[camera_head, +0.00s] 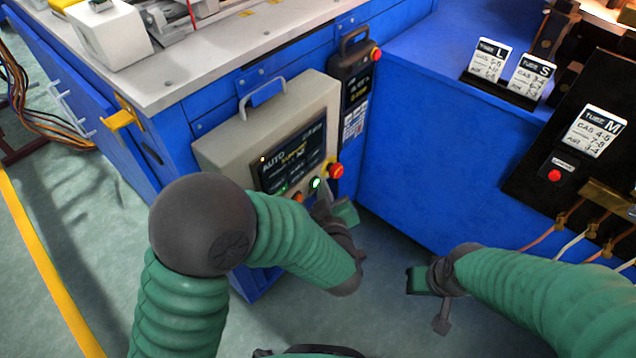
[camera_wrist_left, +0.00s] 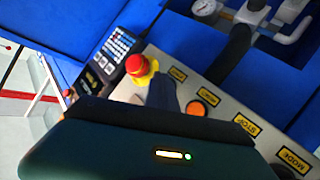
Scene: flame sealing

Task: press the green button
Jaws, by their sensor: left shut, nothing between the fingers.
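The green button (camera_head: 316,183) glows on the lower front of the beige control panel (camera_head: 225,150), between an orange button (camera_head: 298,197) and a red knob (camera_head: 337,170). My left gripper (camera_head: 323,194) is shut and empty, its tip right by the green button in the head view; I cannot tell whether they touch. In the left wrist view the grey fingers (camera_wrist_left: 163,92) point at the panel between the red knob (camera_wrist_left: 138,66) and the orange button (camera_wrist_left: 197,108); the green button does not show there. My right gripper (camera_head: 440,318) hangs over the floor, its jaws unclear.
A black pendant (camera_head: 357,85) with a red knob hangs beside the panel. A blue cabinet (camera_head: 420,150) stands to the right, with tube label cards (camera_head: 490,60) and a black board with a red button (camera_head: 554,175). Floor is free between the arms.

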